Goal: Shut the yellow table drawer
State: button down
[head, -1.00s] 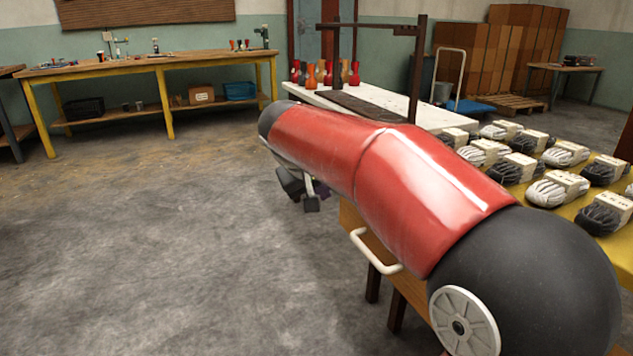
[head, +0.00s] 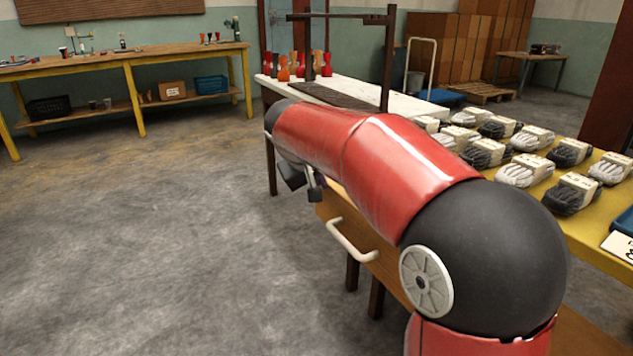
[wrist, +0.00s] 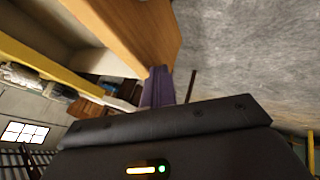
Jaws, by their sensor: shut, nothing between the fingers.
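The yellow table (head: 590,232) stands at the right. Its drawer has a wooden front (head: 385,262) with a pale bar handle (head: 350,242). The drawer front also shows in the wrist view (wrist: 135,32), standing out from the yellow table edge (wrist: 50,72), with a gap between them, so the drawer is pulled out. My red arm hides much of the drawer in the head view. My gripper (head: 316,186) is partly hidden behind the arm, near the far end of the drawer front. Its purple fingers (wrist: 158,87) are shut and empty in the wrist view; contact with the drawer cannot be told.
Rows of wrapped black and white bundles (head: 525,170) lie on the yellow table. A white-topped table (head: 400,103) with red and orange goblet-shaped pieces stands behind. A workbench (head: 130,60) lines the left wall. The floor (head: 160,240) at left is clear.

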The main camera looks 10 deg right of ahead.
jog(key=w+d+p, duration=0.3)
jog(key=d, duration=0.7)
jog(key=w+d+p, duration=0.3)
jog(key=d, duration=0.6)
jog(key=shift+w+d, duration=0.2)
jog(key=shift+d, duration=0.15)
